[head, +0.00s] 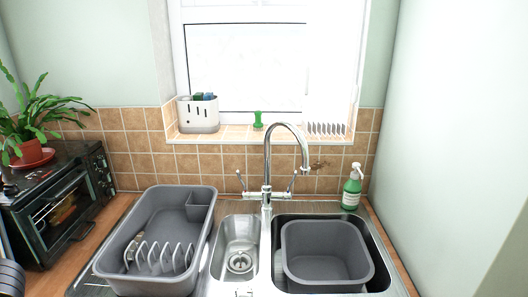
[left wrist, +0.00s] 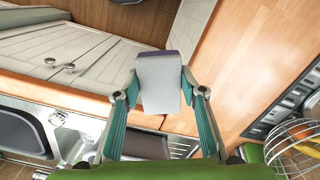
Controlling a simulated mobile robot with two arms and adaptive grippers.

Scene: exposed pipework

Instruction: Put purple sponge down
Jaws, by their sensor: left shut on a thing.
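The purple sponge (left wrist: 160,85) shows in the left wrist view as a block with a purple end and a pale grey face. My left gripper (left wrist: 160,92) has its two teal fingers on either side of the sponge and is shut on it. The sponge is held up in front of the wrist camera, with wood and pale panelled doors behind it. Neither the left gripper nor the sponge is in the head view. My right gripper is not in either view.
A grey dish rack (head: 205,225) stands left of the small sink bowl (head: 239,240). A grey tub (head: 325,250) sits in the larger bowl. The tall tap (head: 267,165) rises behind. A green bottle (head: 352,190), a sill caddy (head: 198,115) and an oven (head: 60,195) stand around.

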